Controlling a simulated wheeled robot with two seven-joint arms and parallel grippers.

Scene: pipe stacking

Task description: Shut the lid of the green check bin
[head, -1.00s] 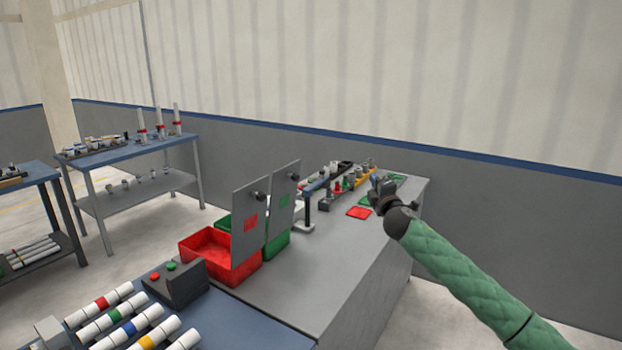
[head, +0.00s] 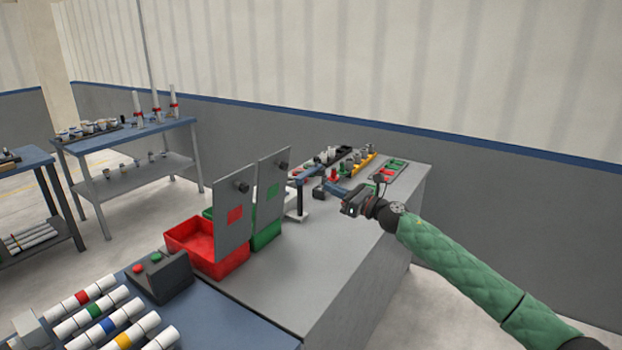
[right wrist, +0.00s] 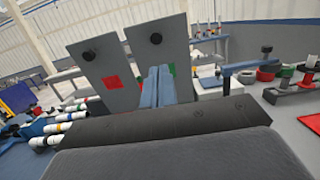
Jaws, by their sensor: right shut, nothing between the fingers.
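The green check bin (head: 265,237) stands behind the red bin on the grey bench, partly hidden by the lids. Its grey lid (head: 268,205) stands upright, open, with a green square and a dark knob; it also shows in the right wrist view (right wrist: 159,48). My right gripper (head: 322,190) is shut and empty, to the right of this lid and apart from it, pointing left. In the right wrist view its blue fingers (right wrist: 158,86) lie together, covering part of the lid and its green square. My left gripper is not in view.
The red bin (head: 180,240) is in front, its lid (head: 232,228) also upright. A stand (head: 299,205) is between the green lid and my gripper. Parts trays (head: 352,163) line the bench's back. A button box (head: 160,278) is front left. The bench front is clear.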

